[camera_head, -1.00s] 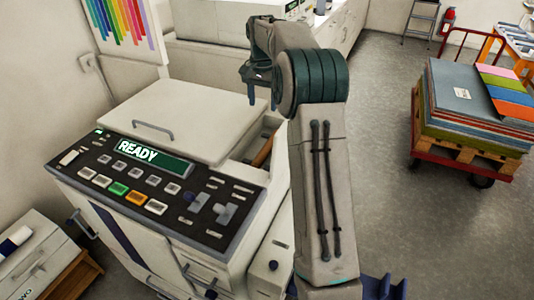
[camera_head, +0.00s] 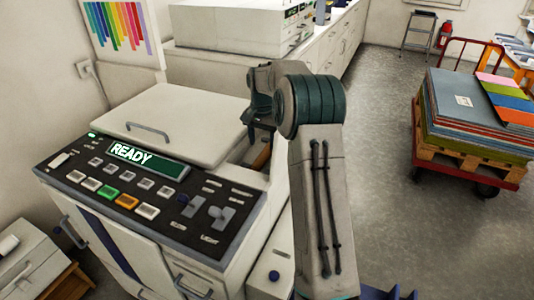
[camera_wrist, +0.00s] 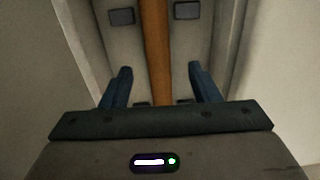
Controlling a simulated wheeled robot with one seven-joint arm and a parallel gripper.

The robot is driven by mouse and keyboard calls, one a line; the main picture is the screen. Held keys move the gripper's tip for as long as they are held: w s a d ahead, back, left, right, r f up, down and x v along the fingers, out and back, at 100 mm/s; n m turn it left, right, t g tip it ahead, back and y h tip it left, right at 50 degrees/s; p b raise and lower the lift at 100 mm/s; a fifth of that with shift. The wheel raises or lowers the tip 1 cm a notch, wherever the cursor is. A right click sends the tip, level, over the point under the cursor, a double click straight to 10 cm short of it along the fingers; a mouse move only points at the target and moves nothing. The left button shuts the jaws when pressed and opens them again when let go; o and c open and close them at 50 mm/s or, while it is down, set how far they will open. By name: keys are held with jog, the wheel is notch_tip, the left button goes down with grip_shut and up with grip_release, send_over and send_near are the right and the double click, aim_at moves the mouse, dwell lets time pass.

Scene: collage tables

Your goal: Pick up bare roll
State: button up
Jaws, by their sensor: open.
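A long, plain brown cylinder, seemingly the bare roll (camera_wrist: 155,40), runs up the middle of the wrist view inside a pale recess. A piece of the same brown shows in the head view (camera_head: 262,157), in the open slot at the right side of the machine. My gripper (camera_wrist: 160,69) is open, with a blue finger on each side of the brown roll, apart from it in the picture. I cannot tell how far above the roll the fingertips are. In the head view my gripper hangs over the slot, mostly hidden by my arm.
The white machine (camera_head: 170,110), with a lit READY panel, fills the left. Pale recess walls stand on both sides of my gripper in the wrist view. A red cart (camera_head: 465,175) with stacked sheets stands at the right. Grey floor (camera_head: 385,100) is clear between.

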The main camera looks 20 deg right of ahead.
aim_at(263, 154)
jog(key=shift+s+f+p, duration=0.15)
jog(key=shift+f+p, duration=0.05)
jog(key=shift+f, duration=1.3)
jog(key=shift+s+f+p, duration=0.1)
jog(key=shift+f+p, duration=0.1)
jog(key=shift+f, duration=1.25)
jog(key=c, duration=1.1)
